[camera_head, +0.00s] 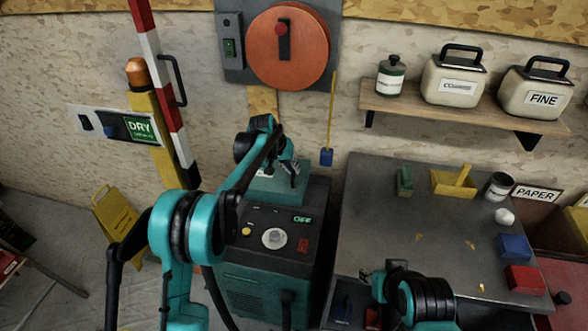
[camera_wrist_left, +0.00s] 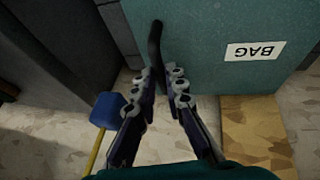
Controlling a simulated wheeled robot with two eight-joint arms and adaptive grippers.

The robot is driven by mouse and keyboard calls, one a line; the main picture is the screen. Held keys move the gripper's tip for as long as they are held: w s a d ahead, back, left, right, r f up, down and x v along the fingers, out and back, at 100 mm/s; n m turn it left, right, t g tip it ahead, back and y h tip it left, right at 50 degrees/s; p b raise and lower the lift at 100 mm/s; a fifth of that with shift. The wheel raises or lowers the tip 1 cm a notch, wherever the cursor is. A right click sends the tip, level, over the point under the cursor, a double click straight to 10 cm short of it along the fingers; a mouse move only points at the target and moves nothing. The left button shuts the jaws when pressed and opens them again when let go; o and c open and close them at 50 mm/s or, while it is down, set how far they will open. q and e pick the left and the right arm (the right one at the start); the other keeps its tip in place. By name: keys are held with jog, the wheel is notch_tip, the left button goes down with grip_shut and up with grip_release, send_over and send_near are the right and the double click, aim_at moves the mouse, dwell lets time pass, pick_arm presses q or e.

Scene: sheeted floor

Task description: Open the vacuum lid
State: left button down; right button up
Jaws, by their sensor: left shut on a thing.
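The vacuum (camera_head: 265,270) is a teal and dark cabinet with a knob and a lit green OFF display. Its teal lid (camera_head: 262,190) is at the rear top, partly hidden behind my left arm. In the left wrist view the lid (camera_wrist_left: 215,75) carries a white BAG label and a black handle (camera_wrist_left: 155,42). My left gripper (camera_head: 291,172) is at the lid; in the wrist view its fingers (camera_wrist_left: 163,82) are shut on the handle's near end. My right gripper (camera_head: 373,276) is over the bench's left front; its finger opening is unclear.
A grey bench (camera_head: 400,235) stands right of the vacuum, with a green block, yellow tray, can and coloured blocks. A blue-ended yellow rod (camera_head: 327,157) hangs behind. A striped barrier pole (camera_head: 160,75) and yellow floor sign (camera_head: 118,220) stand left.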

pick_arm(q)
jog(key=w+a+r+n+h+p, duration=0.1)
jog(key=a+r+h+p, duration=0.3)
jog(key=a, duration=0.6)
jog(key=shift+w+r+g+h+p, duration=0.4)
jog(key=shift+r+p, duration=0.6)
jog(key=shift+r, duration=0.85)
